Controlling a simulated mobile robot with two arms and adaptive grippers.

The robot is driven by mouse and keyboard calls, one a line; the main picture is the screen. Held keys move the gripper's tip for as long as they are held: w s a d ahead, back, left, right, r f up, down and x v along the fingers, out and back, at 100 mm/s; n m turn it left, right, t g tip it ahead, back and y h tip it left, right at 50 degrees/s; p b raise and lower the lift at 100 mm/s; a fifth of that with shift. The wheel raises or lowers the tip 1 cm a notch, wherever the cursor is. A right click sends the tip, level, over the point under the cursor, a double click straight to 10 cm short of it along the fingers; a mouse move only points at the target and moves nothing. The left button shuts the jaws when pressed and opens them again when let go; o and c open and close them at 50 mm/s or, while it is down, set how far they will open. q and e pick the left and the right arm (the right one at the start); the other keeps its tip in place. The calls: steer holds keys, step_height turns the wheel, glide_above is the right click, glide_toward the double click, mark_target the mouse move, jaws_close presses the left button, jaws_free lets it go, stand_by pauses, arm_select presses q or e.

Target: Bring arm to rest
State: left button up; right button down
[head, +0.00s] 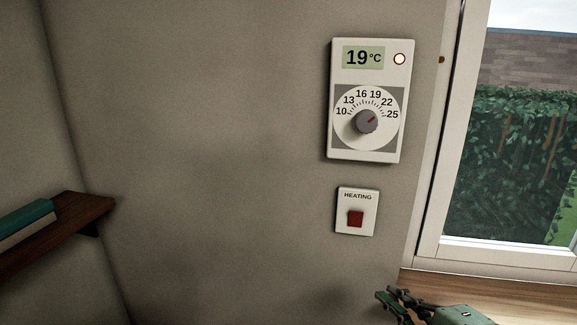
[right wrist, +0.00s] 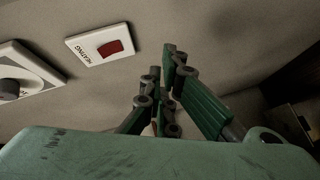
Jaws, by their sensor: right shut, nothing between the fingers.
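My right gripper (head: 394,297) shows at the bottom edge of the head view, below and to the right of the heating switch. In the right wrist view its green fingers (right wrist: 168,85) are closed together with nothing between them. The heating switch (head: 356,219), a white plate with a red rocker, is on the wall; it also shows at the top left of the right wrist view (right wrist: 91,50). The gripper is apart from it. Above it hangs a white thermostat (head: 371,75) reading 19°C with a lit lamp. Its dial pointer is between 19 and 22. My left gripper is not in view.
A wooden sill or bench top (head: 500,292) lies at the lower right, under a white-framed window (head: 440,170). A brown shelf (head: 85,212) with books (head: 25,222) juts from the wall at the left. The wall between shelf and switch is bare.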

steer(key=s+d+f+m+g+h, duration=0.1)
steer(key=s+f+m+g+h, duration=0.15)
steer(key=s+f+m, duration=0.4)
steer(key=s+d+f+m+g+h, duration=0.1)
steer(key=s+f+m+g+h, duration=0.2)
steer(key=f, duration=0.7)
steer(key=s+a+f+m+g, duration=0.2)
steer(key=s+f+m+g, duration=0.15)
steer(key=s, duration=0.35)
steer(key=s+a+f+m+g, duration=0.25)
steer(key=s+f+m, duration=0.2)
steer(key=s, duration=0.25)
step_height(320, 180, down, 27)
steer(key=s+n, duration=0.1)
steer(key=s, duration=0.1)
steer(key=s+d+f+g, duration=0.2)
steer(key=s+f, duration=1.4)
steer(key=shift+s+d+f, duration=0.2)
steer(key=shift+s+d, duration=0.2)
